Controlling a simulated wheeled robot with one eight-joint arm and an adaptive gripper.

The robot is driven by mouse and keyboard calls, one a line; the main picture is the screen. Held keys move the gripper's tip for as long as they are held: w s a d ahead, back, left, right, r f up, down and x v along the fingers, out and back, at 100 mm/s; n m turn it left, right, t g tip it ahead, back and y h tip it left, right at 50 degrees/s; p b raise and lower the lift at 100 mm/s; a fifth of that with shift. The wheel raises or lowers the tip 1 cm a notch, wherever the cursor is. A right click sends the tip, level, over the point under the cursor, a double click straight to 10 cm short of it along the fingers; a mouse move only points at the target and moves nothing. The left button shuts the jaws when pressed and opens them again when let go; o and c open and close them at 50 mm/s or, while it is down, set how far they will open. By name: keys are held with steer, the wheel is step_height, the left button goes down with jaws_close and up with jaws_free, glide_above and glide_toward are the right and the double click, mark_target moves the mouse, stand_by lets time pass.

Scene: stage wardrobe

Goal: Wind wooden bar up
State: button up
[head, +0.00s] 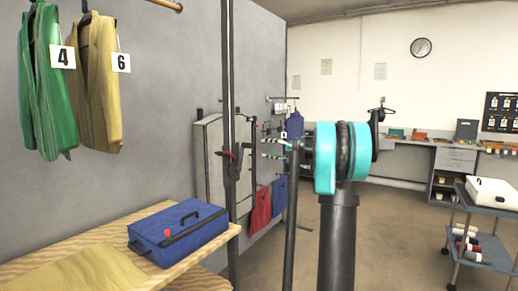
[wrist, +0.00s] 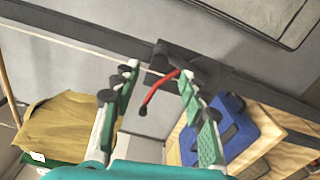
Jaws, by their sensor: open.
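The wooden bar (head: 166,4) runs along the top left in the head view, with garments hanging below it. A red crank handle (wrist: 159,90) with a black knob (wrist: 143,111) sits on a dark upright post; the red crank (head: 226,154) also shows in the head view. My gripper (head: 270,148) points left toward the post. In the wrist view my gripper (wrist: 158,76) is open, and the crank shows between its two green and white fingers. I cannot tell whether either finger touches it.
A green vest (head: 44,85) and a tan vest (head: 98,85) hang at the left. A blue case (head: 180,232) lies on a wooden table (head: 218,244) beside the post. A grey trolley (head: 489,205) stands at the right.

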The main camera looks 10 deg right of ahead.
steer(key=shift+v, duration=0.9)
steer(key=shift+c, duration=0.6)
